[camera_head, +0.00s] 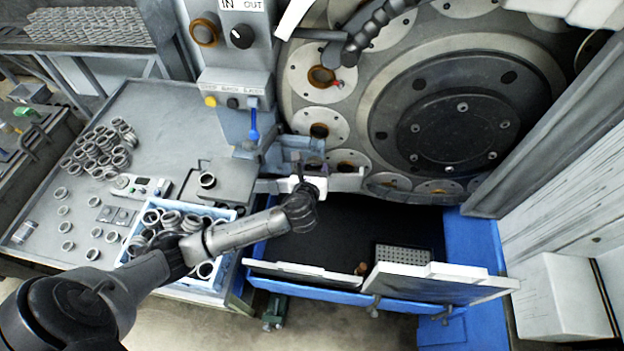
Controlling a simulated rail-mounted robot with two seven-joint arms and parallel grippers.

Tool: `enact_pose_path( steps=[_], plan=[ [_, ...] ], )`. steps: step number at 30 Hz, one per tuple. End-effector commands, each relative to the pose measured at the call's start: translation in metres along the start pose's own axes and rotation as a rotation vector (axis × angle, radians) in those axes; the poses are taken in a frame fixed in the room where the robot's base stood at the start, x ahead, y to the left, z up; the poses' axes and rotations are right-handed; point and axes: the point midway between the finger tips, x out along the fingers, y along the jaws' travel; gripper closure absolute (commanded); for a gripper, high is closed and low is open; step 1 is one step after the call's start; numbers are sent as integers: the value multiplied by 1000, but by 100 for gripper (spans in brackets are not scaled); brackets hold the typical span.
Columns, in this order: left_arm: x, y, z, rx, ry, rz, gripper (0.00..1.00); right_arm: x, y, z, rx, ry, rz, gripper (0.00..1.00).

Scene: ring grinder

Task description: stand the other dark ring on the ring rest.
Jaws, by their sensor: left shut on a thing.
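My left arm reaches in from the lower left. Its gripper (306,184) is at the front of the grinder, beside a light-coloured bar and bracket (346,183) below the big wheel. The gripper is shut on a ring that is mostly hidden by the fingers, so its shade and tilt are hard to tell. I cannot tell whether that ring touches the bracket. Which part is the ring rest is not clear from here. My right gripper is not in view.
A blue-edged crate (233,214) of rings stands on the grey table (160,112), below my left forearm. Loose rings (100,148) lie at the table's left. One ring (207,180) sits on a small plate. White-topped flaps (440,278) edge the dark trough in front.

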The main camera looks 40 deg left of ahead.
Motion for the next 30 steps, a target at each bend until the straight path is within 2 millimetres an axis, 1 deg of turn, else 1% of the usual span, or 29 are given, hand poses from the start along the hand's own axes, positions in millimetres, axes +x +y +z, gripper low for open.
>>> enact_pose_path(
  steps=[1, 3, 8, 30],
  plan=[
    [-3, -1, 8, -2, -10, 2, 72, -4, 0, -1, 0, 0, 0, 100],
    [-4, -1, 13, -2, -19, 4, 72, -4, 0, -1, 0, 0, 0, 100],
    [0, -1, 17, -1, -26, 8, 72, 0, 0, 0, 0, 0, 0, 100],
    [65, 0, 35, -2, -27, 8, 72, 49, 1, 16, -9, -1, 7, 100]
  ],
)
